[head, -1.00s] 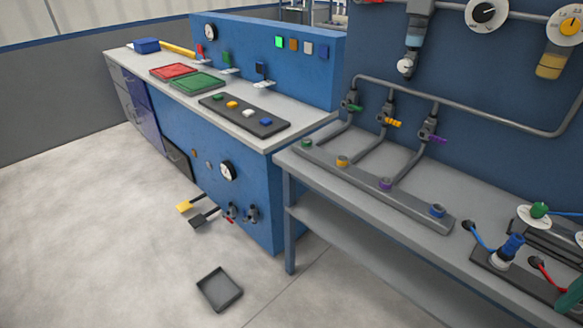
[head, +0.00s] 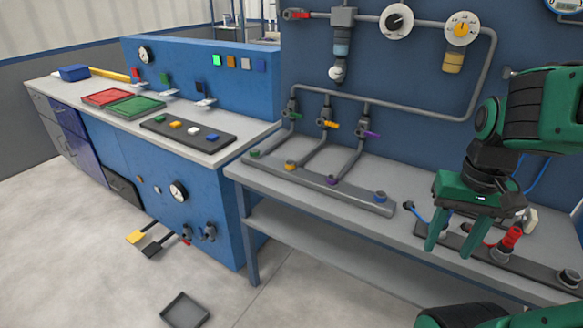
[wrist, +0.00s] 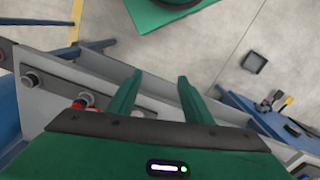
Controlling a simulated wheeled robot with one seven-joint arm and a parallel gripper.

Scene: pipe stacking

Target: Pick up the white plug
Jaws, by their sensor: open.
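My gripper (head: 451,248) is open, with its green fingers pointing down over the right part of the grey bench. In the wrist view its two fingers (wrist: 153,85) are apart with nothing between them. A pale piece (head: 530,218) shows just right of my gripper, partly hidden; I cannot tell whether it is the white plug. A red plug (head: 512,237) stands upright in a grey socket on the dark strip (head: 550,272), right of my gripper. A red part (wrist: 84,100) shows left of the fingers in the wrist view. My gripper hides part of the strip.
The grey bench (head: 300,205) carries a rail with several coloured sockets. Pipes and valves line the blue wall behind. A blue counter at left holds red (head: 107,97) and green trays (head: 136,106). A grey tray (head: 185,310) lies on the floor.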

